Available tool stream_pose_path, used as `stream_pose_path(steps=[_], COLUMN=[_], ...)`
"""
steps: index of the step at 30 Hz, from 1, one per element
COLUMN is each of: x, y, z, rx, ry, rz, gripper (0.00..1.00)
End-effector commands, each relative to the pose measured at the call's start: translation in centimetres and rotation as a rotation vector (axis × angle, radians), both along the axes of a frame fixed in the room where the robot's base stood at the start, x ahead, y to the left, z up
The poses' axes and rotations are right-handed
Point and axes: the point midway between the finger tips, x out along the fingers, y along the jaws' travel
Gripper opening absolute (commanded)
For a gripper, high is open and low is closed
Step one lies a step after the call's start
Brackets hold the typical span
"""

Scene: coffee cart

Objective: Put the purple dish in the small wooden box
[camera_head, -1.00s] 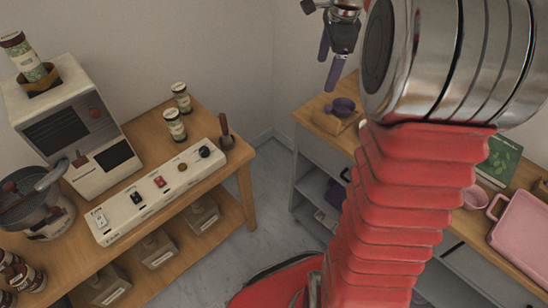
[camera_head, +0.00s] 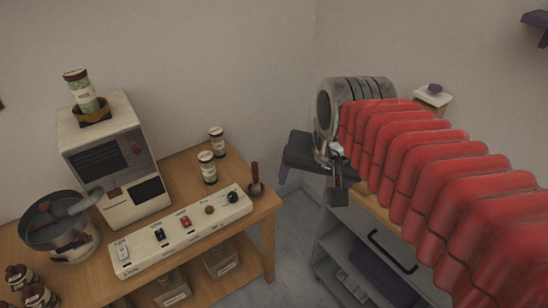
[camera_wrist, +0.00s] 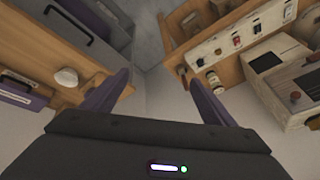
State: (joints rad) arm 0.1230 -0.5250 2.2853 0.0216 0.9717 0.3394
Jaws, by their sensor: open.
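My gripper (camera_wrist: 157,78) is open and empty in the wrist view, its two purple fingers apart with nothing between them. I cannot make out the purple dish or the small wooden box in either view now; my red arm covers much of the right counter. A small white-topped item with a dark knob (camera_head: 433,93) shows behind my arm, and I cannot tell its kind.
The left wooden table holds a white coffee machine (camera_head: 111,160), a switch panel (camera_head: 182,232), a pot (camera_head: 60,228) and two jars (camera_head: 207,167). The right grey cabinet (camera_head: 330,262) has a dark handle. Floor shows between them. A white round thing (camera_wrist: 66,77) sits on the counter.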

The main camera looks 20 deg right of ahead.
Motion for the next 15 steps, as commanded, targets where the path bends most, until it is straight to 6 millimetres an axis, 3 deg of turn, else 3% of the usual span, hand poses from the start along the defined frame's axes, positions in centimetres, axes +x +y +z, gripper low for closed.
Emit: stream_pose_path(steps=[7, 15], x=[-4.3, -5.7], y=[2.9, 3.7], z=[-2.2, -3.3], rx=[-0.125, -0.177], ry=[-0.055, -0.075], rz=[0.314, 0.436], gripper=[0.79, 0.79])
